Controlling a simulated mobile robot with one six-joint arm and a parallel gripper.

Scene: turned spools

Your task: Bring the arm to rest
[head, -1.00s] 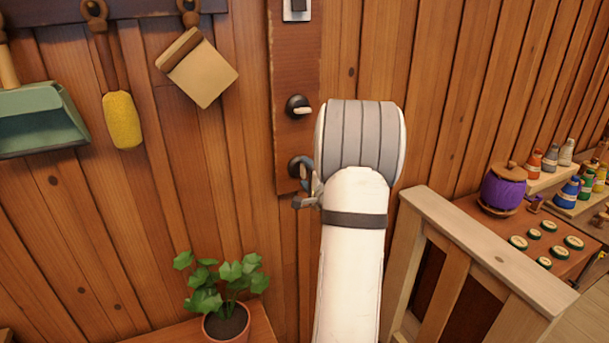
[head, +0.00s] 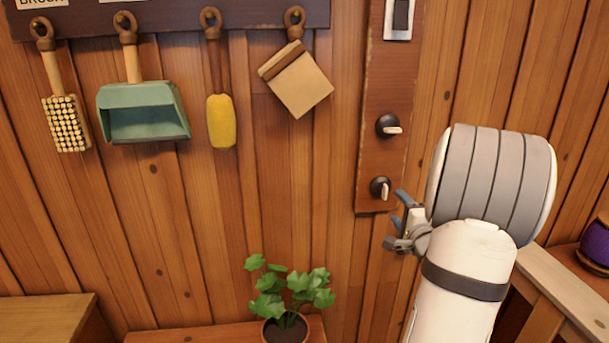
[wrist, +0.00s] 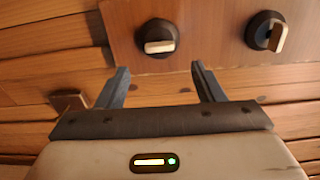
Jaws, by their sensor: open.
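My gripper (head: 397,221) is open and empty, at the right of the head view, beside the lower end of a brown wall panel. In the wrist view its two fingers (wrist: 162,84) stand apart with nothing between them. The lower knob (head: 380,188) is black with a pale pointer and sits just up and left of the gripper. In the wrist view one knob (wrist: 158,38) shows beyond and between the fingers, and another knob (wrist: 267,31) shows to the right. The fingers appear apart from both knobs.
A light switch (head: 400,18) tops the panel. A potted plant (head: 290,295) stands below.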

